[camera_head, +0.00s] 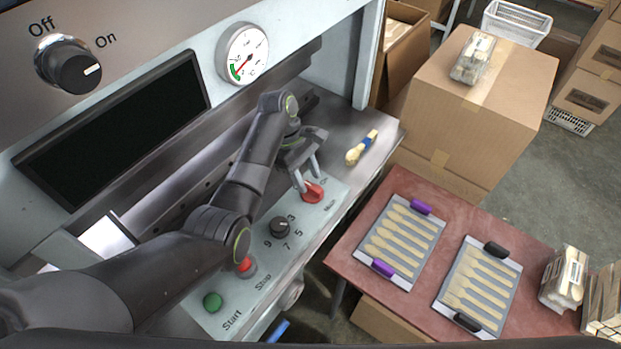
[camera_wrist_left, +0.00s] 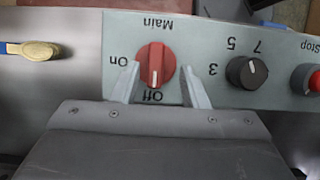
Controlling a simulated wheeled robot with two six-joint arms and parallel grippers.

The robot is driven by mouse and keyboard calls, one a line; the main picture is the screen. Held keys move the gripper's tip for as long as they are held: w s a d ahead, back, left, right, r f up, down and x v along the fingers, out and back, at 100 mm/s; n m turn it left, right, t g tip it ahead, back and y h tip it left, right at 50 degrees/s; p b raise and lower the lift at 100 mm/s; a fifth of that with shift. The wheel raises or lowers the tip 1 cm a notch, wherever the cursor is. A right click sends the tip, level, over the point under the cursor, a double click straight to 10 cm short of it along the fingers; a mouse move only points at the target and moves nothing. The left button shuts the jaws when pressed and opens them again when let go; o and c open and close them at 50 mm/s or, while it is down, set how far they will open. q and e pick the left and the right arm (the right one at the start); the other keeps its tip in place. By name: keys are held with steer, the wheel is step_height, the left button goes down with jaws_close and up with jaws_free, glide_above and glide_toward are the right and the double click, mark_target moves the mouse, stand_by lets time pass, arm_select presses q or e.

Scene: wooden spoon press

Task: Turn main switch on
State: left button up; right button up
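The red main switch (camera_head: 313,193) is a round knob on the pale control panel (camera_head: 323,222). In the left wrist view the main switch (camera_wrist_left: 155,64) has its white line pointing at the "Off" label; "On" is printed to its left there. My left gripper (camera_head: 309,182) is at the switch. In the wrist view the left gripper (camera_wrist_left: 160,70) is open, with one finger on each side of the knob. I cannot tell whether either finger touches it. My right gripper is not in view.
A black dial (camera_head: 280,227), a red stop button (camera_head: 245,266) and a green start button (camera_head: 212,302) share the panel. A brush-like tool (camera_head: 361,148) lies on the metal surface nearby. A red table (camera_head: 345,265) with two spoon trays stands to the right.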

mark_target(311, 186)
arm_select(q)
steer(key=shift+w+x, duration=0.25)
steer(key=shift+x, duration=0.95)
steer(key=shift+w+f, duration=0.1)
steer(key=shift+f, duration=0.45)
steer(key=shift+c, duration=0.4)
steer(key=c, duration=0.5)
jaws_close()
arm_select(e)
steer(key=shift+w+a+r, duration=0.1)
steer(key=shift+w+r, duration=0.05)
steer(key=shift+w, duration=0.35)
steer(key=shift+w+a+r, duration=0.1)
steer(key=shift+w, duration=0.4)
